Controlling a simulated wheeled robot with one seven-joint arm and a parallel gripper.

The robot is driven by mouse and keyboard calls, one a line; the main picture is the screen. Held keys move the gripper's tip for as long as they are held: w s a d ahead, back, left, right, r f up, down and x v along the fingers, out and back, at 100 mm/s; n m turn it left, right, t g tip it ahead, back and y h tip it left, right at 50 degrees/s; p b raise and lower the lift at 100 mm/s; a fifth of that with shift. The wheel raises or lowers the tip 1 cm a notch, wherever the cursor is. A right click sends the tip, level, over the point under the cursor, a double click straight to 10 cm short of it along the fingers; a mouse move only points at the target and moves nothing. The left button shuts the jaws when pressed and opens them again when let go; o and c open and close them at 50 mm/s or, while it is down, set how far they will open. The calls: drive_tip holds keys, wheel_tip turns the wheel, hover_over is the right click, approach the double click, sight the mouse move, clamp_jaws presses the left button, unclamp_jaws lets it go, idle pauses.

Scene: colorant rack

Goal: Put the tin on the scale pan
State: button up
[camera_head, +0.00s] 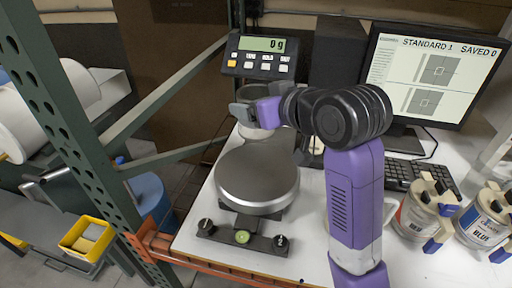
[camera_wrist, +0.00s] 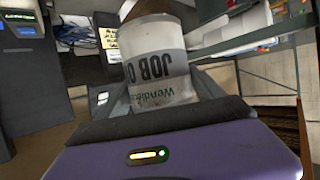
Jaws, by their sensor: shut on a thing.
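The tin is a pale cylinder with a printed label reading "JOB 0" and "Wendi…", upside down in the wrist view (camera_wrist: 158,62). My gripper (camera_head: 256,112) is shut on it, with its fingers on either side of the tin. In the head view the tin (camera_head: 253,132) is partly hidden by my gripper and appears just behind the scale pan. The scale pan (camera_head: 257,176) is a round, dark grey disc on a dark base, and it is bare. The scale's display (camera_head: 262,45) reads 0 g.
A monitor (camera_head: 425,72) and a keyboard (camera_head: 415,178) stand at the right of the white bench. Paint cans (camera_head: 420,212) with clamps stand at the right front. Green rack posts (camera_head: 62,105) rise at the left. A yellow bin (camera_head: 88,236) is at the lower left.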

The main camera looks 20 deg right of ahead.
wheel_tip(320, 180, down, 12)
drive_tip(key=shift+s+f, duration=0.1)
idle(0.4)
drive_tip(key=o, duration=1.4)
drive_tip(key=shift+c, duration=0.2)
drive_tip(key=shift+s, duration=0.2)
drive_tip(key=v, duration=1.1)
drive_tip(key=shift+s+r+b, duration=0.25)
drive_tip(key=shift+s+b, duration=0.05)
drive_tip(key=shift+b, duration=0.05)
drive_tip(key=shift+d, duration=0.1)
